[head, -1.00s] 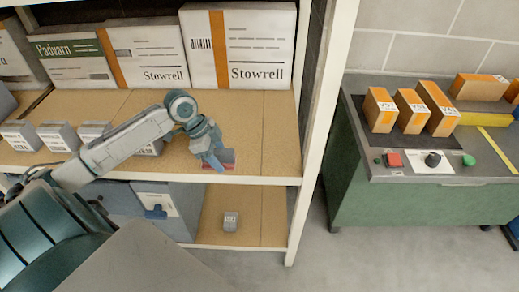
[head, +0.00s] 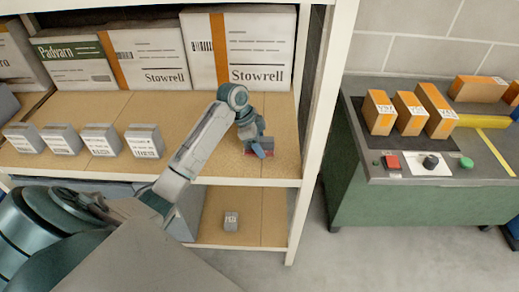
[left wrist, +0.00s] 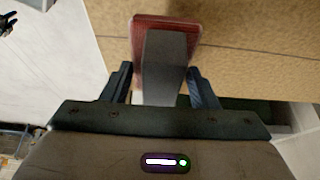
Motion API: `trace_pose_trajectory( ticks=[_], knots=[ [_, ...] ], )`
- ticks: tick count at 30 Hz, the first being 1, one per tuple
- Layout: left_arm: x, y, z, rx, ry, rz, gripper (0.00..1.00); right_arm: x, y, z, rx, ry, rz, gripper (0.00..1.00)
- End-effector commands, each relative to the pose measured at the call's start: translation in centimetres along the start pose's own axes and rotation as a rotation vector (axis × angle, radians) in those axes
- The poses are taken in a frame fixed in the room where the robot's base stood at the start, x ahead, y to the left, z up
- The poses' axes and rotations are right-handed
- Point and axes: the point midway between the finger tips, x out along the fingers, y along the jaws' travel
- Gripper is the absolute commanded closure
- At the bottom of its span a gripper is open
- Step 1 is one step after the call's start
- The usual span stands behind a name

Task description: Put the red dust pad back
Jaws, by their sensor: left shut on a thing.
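The red dust pad (left wrist: 182,24) has a dark grey grip (left wrist: 164,68) on top, seen in the left wrist view. My left gripper (left wrist: 163,88) is shut on this grip, with one finger on each side. In the head view, the left gripper (head: 259,147) is at the right part of the shelf board (head: 203,165), near its front edge. Part of the pad (head: 248,152) shows reddish beside the fingers, at or just above the board; I cannot tell if it touches. My right gripper is not in view.
Several small grey boxes (head: 145,141) stand in a row to the left on the shelf board. Large white cartons (head: 238,50) stand at the back. The rack post (head: 312,120) is close to the right. A green bench (head: 420,195) with orange boxes stands beyond it.

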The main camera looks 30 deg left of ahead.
Motion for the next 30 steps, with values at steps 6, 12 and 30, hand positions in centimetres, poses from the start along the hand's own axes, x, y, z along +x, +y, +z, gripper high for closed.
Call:
trace_pose_trajectory(
  ticks=[6,12,30],
  knots=[
    [2.5,0.2,1.1,-0.003,-0.001,0.004,0.67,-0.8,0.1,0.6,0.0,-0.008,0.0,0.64],
    [3.1,0.1,1.4,0.0,-0.001,0.0,0.67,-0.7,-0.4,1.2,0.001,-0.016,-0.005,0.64],
    [3.1,0.1,1.4,0.0,0.0,0.0,0.24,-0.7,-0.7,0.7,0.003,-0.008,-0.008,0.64]
  ],
)
